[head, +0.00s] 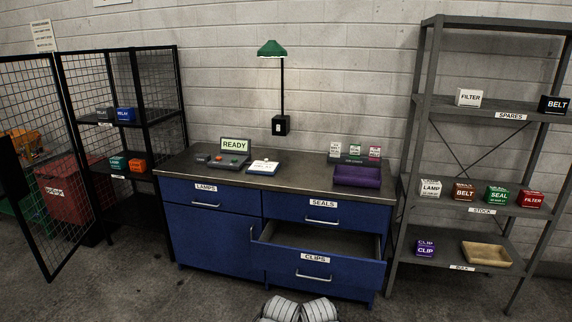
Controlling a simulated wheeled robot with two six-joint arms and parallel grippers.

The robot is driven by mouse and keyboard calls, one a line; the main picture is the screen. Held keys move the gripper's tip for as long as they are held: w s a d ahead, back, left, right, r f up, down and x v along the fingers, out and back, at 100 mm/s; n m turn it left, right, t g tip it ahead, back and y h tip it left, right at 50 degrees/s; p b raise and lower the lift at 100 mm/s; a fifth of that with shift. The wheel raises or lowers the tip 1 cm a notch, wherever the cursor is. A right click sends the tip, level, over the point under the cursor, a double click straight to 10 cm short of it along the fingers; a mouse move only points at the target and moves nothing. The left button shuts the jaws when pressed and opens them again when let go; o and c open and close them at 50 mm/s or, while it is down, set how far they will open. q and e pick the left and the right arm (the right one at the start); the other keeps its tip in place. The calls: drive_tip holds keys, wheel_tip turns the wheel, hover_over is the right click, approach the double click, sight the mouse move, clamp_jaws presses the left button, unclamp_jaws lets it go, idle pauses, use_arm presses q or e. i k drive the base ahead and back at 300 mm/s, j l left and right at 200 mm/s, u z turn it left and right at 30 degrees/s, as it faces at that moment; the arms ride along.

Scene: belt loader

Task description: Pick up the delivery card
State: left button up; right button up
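A white pad or card (263,167) lies on the bench top, right of the READY console. The print on these is too small to read, so I cannot tell which is the delivery card. Neither of my grippers shows in the head view. Only grey ribbed parts, seemingly mine, show at the bottom middle edge.
The CLIPS drawer (315,269) stands open in front of the bench (300,181). A purple tray (357,176) and READY console (233,151) are on top. A stocked shelf rack (480,207) stands right; a mesh cage (45,150) with its door open stands left.

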sight(265, 166)
drive_tip(key=i+u, duration=0.45)
drive_tip(key=i, duration=0.55)
drive_tip(key=i+j+z, duration=0.1)
drive_tip(key=i+z, duration=0.15)
drive_tip(key=i, duration=0.15)
drive_tip(key=i+j+z, duration=0.5)
drive_tip(key=i+z, duration=0.2)
drive_tip(key=i+j+z, duration=0.6)
drive_tip(key=j+z, duration=0.2)
